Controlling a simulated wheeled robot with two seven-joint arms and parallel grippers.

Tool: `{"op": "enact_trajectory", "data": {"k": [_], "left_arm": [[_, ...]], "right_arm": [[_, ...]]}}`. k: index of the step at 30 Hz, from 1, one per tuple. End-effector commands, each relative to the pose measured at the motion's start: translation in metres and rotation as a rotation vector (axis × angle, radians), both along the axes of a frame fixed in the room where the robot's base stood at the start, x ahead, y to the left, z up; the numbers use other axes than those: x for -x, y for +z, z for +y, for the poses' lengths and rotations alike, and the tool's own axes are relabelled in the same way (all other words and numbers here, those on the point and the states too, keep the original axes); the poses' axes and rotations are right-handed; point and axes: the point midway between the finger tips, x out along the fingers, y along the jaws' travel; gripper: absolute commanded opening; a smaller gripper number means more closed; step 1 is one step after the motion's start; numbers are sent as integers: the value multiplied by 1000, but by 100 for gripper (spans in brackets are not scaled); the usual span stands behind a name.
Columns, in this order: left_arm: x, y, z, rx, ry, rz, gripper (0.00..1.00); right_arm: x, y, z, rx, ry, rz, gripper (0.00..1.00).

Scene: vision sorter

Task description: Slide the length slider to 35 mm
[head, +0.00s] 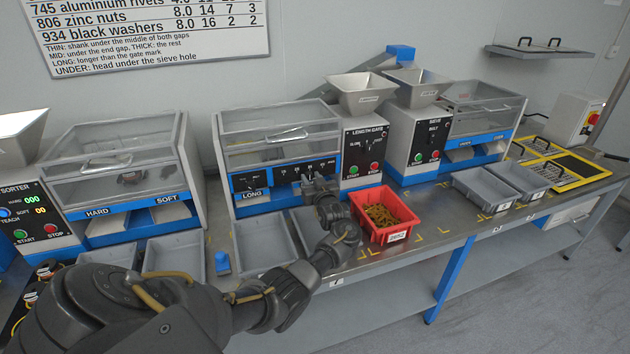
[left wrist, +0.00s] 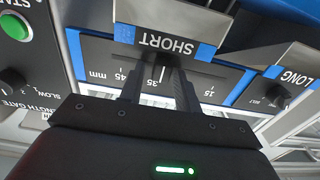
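The length slider's scale panel (head: 290,174) is on the front of the middle machine, marked in mm. In the left wrist view the scale panel (left wrist: 98,76) is upside down, with 45 mm at the left and smaller numbers to the right. My left gripper (head: 316,182) reaches the panel from the front. In the left wrist view the gripper's two dark fingers (left wrist: 160,82) point at the scale between the 35 and 25 labels. A white mark shows between the fingertips. The slider knob is mostly hidden, so its grip is unclear. My right gripper is out of view.
A SHORT label (left wrist: 165,40) and a LONG label (left wrist: 292,76) sit near the fingers. A dark knob (left wrist: 278,95) is beside the scale. A red bin (head: 369,226) with brass-coloured parts stands right of my left arm. Grey bins (head: 262,260) stand below the machine.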

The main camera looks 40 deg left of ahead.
Motion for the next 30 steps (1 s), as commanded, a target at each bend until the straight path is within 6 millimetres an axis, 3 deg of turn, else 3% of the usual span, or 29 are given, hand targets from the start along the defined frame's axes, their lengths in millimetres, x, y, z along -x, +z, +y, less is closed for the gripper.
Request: {"op": "enact_trajectory", "data": {"k": [13,24,30], "left_arm": [[1,0,-10,1,-6,-3,42],[35,-1,-69,4,-7,-2,42],[48,-1,-91,2,-6,-1,42]], "right_arm": [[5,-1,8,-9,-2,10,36],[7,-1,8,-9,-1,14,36],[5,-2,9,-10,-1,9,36]]}}
